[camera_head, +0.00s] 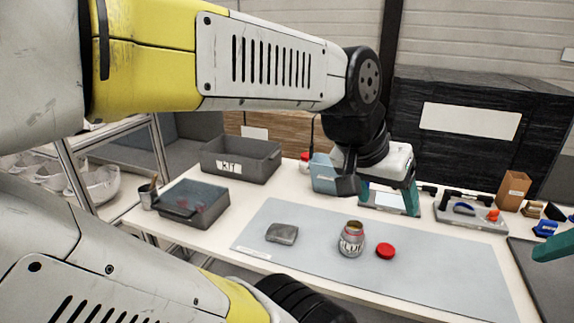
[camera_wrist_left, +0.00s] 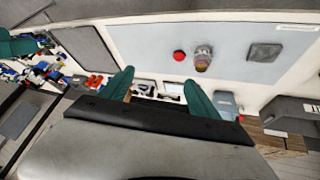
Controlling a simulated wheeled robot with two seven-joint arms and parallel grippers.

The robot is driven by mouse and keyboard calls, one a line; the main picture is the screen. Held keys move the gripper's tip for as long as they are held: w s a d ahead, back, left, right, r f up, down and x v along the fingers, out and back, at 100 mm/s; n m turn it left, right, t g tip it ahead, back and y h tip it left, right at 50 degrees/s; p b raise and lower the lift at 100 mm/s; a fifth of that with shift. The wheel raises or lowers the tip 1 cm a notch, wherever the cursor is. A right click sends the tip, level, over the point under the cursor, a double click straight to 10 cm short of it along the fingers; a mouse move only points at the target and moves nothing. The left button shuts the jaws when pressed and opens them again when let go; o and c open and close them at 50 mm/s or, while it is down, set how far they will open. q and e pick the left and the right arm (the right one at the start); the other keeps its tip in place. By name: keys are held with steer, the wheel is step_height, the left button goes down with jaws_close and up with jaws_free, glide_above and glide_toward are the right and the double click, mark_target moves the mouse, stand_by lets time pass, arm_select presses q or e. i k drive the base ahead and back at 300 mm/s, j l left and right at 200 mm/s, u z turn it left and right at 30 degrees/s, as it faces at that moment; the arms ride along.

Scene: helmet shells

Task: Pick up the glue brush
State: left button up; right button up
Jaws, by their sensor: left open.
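A metal cup (camera_head: 147,197) stands at the table's left edge in the head view, with a thin brown handle (camera_head: 153,182) sticking up from it. This may be the glue brush; its lower end is hidden. An open glue jar (camera_head: 351,240) stands on the grey mat, also in the left wrist view (camera_wrist_left: 203,58). My left gripper (camera_head: 390,200) is open and empty behind the jar, far right of the cup; its teal fingers (camera_wrist_left: 158,82) are spread in the wrist view. A teal part of my right gripper (camera_head: 555,249) shows at the right edge; its opening is unclear.
A red lid (camera_head: 385,251) and a grey block (camera_head: 282,233) flank the jar on the mat (camera_head: 450,275). A grey box (camera_head: 192,204) stands beside the cup, a KIT bin (camera_head: 240,160) behind. A tool tray (camera_head: 470,216) is at right. White helmet shells (camera_head: 100,187) lie left.

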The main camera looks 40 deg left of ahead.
mark_target(153, 182)
steer(key=u, duration=1.15)
steer(key=i+j+u, duration=0.3)
steer(key=j+u, duration=0.15)
steer(key=i+j+u, duration=0.45)
steer(key=i+j, duration=0.35)
steer(key=j, duration=0.2)
steer(key=z, duration=1.3)
steer(key=u, duration=1.3)
steer(key=i+j+z, duration=0.1)
steer(key=j, duration=0.4)
steer(key=i+j+z, duration=0.15)
steer(key=j, duration=0.4)
steer(key=i+j+z, duration=0.1)
steer(key=j, duration=0.45)
